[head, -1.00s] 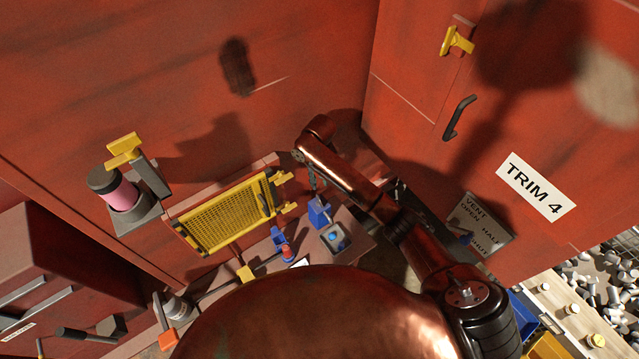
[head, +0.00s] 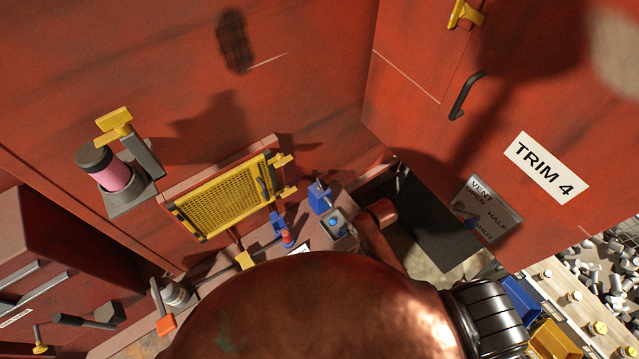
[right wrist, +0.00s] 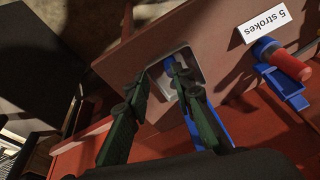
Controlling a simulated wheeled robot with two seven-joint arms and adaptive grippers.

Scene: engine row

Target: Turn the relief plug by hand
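A blue round knob, apparently the relief plug (head: 334,223), sits in a grey square fitting (head: 347,236) on the red bench. In the right wrist view a blue part of it (right wrist: 168,63) shows inside the grey square frame, partly hidden by a fingertip. My right gripper (right wrist: 160,72) has its two dark green fingers apart over this fitting, with the tips close to the blue knob. I cannot tell whether they touch it. My left gripper is in neither view.
A blue block (head: 319,198) stands beside the fitting. A red-and-blue handle (right wrist: 285,65) lies near a "5 strokes" label (right wrist: 264,22). A yellow mesh guard (head: 228,197) and a pink cylinder (head: 115,176) are further left.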

